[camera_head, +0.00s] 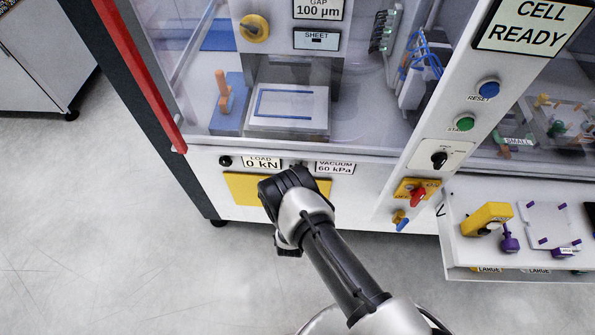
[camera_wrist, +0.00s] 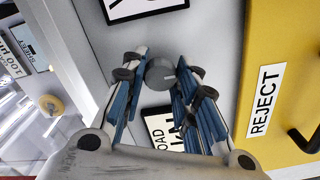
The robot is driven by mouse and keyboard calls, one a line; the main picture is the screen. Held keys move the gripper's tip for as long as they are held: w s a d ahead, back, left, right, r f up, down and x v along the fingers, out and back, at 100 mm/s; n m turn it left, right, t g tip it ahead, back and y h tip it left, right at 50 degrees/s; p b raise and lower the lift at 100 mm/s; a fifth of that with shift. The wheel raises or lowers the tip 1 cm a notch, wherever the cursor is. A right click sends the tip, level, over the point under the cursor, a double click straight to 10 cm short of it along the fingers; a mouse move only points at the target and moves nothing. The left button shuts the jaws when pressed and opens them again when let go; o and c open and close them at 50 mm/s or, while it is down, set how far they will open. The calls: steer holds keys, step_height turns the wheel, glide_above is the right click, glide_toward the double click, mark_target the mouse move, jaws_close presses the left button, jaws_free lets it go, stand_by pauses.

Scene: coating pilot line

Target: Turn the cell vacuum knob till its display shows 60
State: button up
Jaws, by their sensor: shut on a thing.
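The vacuum display (camera_head: 335,168) reads 60 kPa in the head view. The grey vacuum knob (camera_wrist: 160,72) sits on the white panel between the load and vacuum displays. In the wrist view my gripper (camera_wrist: 161,76) is shut on this knob, with one finger on each side. A pointer mark on the knob is too small to read. In the head view my wrist hides the fingers and most of the knob. The edge of the vacuum display (camera_wrist: 145,6) shows at the top of the wrist view, its digits cut off.
The load display (camera_head: 262,163) reads 0 kN, with a black knob (camera_head: 225,161) to its left. A yellow reject drawer (camera_head: 243,188) with a black handle (camera_wrist: 304,140) lies just below the panel. A clear guard (camera_head: 200,130) is above. The right side has buttons and a red-handled switch (camera_head: 417,198).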

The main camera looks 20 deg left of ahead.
stand_by(0.4)
steer(key=o, duration=1.1)
steer(key=shift+c, duration=0.2)
steer(key=v, duration=1.2)
